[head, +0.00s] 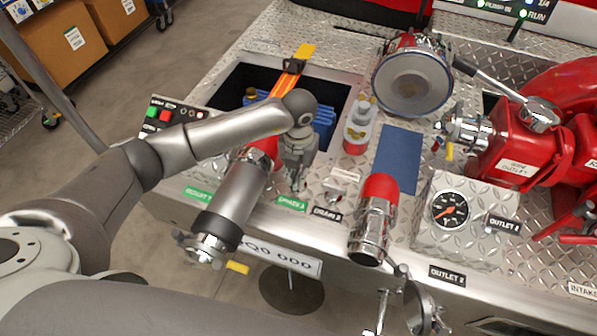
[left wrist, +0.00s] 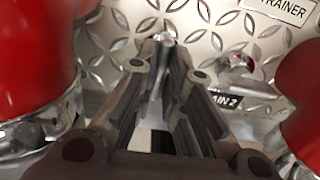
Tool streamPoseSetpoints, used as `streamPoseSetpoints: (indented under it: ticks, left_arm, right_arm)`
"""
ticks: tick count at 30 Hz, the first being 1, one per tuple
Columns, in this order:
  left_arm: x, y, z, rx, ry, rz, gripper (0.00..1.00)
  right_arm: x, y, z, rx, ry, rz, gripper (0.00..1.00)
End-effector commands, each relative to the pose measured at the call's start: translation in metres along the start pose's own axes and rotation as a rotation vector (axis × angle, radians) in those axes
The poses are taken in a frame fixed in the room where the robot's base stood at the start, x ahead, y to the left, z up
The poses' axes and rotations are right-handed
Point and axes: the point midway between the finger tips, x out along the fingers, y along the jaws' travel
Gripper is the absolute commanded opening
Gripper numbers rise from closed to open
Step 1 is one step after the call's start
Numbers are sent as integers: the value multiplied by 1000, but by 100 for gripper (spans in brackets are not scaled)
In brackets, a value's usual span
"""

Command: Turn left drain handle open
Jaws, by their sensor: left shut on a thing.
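My left gripper (head: 297,180) points down at the panel, between the left outlet pipe and the middle one. In the left wrist view its fingers (left wrist: 164,62) are closed on the small metal left drain handle (left wrist: 165,38), of which only the tip shows. In the head view the gripper hides this handle, just above a green label (head: 291,203). A second small drain handle (head: 335,190) stands to the right by the "DRAIN 2" label (head: 327,214); it also shows in the left wrist view (left wrist: 238,66). My right gripper is not in view.
The left outlet pipe (head: 238,190) and the red-topped middle pipe (head: 375,215) flank the gripper closely. Behind are an open bin (head: 338,92), bottles (head: 359,124) and a blue pad (head: 398,157). A pressure gauge (head: 450,209) sits to the right.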

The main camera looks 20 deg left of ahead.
Motion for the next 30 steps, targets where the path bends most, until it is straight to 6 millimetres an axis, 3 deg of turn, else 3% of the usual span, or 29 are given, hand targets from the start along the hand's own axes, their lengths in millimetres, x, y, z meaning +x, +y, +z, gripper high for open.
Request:
streamPoseSetpoints:
  ticks: [4,5,9,20,25,30]
  left_arm:
    - [-1,1,1,-4,-2,0,0]
    - [-1,1,1,-4,-2,0,13]
    - [-1,0,1,-3,-2,0,31]
    - [-3,0,1,-1,-2,-1,32]
    - [-24,0,2,1,-5,-1,32]
    - [-61,0,2,0,-6,-1,32]
  right_arm:
    - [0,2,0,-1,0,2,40]
    - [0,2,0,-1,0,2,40]
    - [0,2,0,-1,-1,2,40]
    - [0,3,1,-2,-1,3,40]
    - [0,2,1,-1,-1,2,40]
    - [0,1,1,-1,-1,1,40]
